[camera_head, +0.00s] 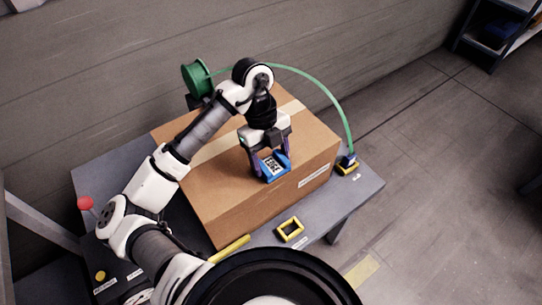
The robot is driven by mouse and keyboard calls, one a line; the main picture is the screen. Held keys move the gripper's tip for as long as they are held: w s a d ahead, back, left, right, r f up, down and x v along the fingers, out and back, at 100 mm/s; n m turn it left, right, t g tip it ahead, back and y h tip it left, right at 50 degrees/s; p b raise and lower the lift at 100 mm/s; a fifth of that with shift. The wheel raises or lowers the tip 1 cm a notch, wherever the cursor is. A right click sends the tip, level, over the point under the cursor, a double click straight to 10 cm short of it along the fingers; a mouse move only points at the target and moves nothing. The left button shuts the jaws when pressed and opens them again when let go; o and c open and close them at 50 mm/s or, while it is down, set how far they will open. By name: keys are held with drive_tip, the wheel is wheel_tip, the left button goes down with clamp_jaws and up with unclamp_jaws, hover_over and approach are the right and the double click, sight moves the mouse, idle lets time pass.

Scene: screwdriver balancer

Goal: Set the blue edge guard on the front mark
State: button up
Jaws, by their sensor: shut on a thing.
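The blue edge guard (275,178) is between the fingers of my gripper (270,162), which is shut on it. The guard has a black-and-white patterned label on top. My gripper points down and holds the guard over the top of a taped cardboard box (220,190), close to its front edge. I cannot tell whether the guard touches the box. A white label (313,175) is on the front side of the box. I cannot make out which mark is the front mark.
A grey table (362,190) carries the box. A yellow frame (289,229) and a yellow bar (230,248) lie in front of the box.

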idle(0.3)
drive_tip(key=o, duration=1.2)
drive_tip(key=shift+c, duration=0.2)
drive_tip(key=v, duration=1.3)
drive_tip(key=shift+r+b, duration=0.4)
drive_tip(key=shift+a, duration=0.1)
